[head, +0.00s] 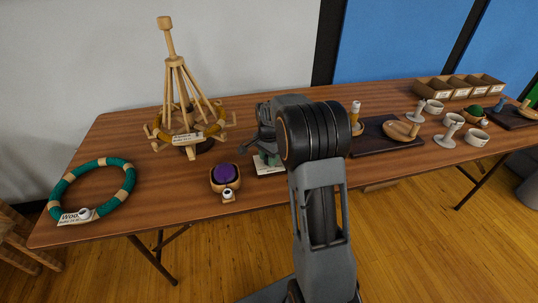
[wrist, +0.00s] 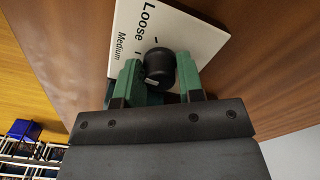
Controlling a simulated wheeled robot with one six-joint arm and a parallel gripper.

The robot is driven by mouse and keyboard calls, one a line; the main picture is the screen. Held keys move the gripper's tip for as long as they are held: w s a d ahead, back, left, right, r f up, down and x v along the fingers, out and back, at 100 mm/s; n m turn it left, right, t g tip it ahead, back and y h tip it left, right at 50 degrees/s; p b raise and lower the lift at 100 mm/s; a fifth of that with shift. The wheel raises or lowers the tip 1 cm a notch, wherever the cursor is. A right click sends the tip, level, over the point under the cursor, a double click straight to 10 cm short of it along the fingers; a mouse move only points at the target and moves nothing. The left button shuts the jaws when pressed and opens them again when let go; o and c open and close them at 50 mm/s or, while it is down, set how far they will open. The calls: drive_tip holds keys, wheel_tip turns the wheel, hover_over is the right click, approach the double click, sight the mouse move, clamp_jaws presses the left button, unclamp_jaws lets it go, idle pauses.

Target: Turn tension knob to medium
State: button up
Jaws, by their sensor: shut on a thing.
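The tension knob (wrist: 159,68) is a black round knob with a light pointer mark, seen in the wrist view. It sits on a white label plate (wrist: 130,25) printed with "Loose" and "Medium"; any further wording is hidden. My gripper (wrist: 160,82) has its green fingers on both sides of the knob and is shut on it. The knob's pointer mark faces the gripper side, and I cannot tell which word it matches. In the head view my gripper (head: 266,140) is at the plate (head: 268,168), with the knob hidden behind my arm.
On the wooden table (head: 110,140), a wooden yarn swift (head: 181,110) and a bowl with a purple ball (head: 225,177) stand left of my gripper. A green and tan ring (head: 126,184) lies far left. A dark tray (head: 372,142) lies to the right.

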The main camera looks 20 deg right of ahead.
drive_tip(key=shift+n, duration=0.5)
drive_tip(key=o, duration=0.9)
wheel_tip(320, 180, up, 14)
drive_tip(key=shift+f+p, duration=0.1)
drive_tip(key=shift+p, duration=1.15)
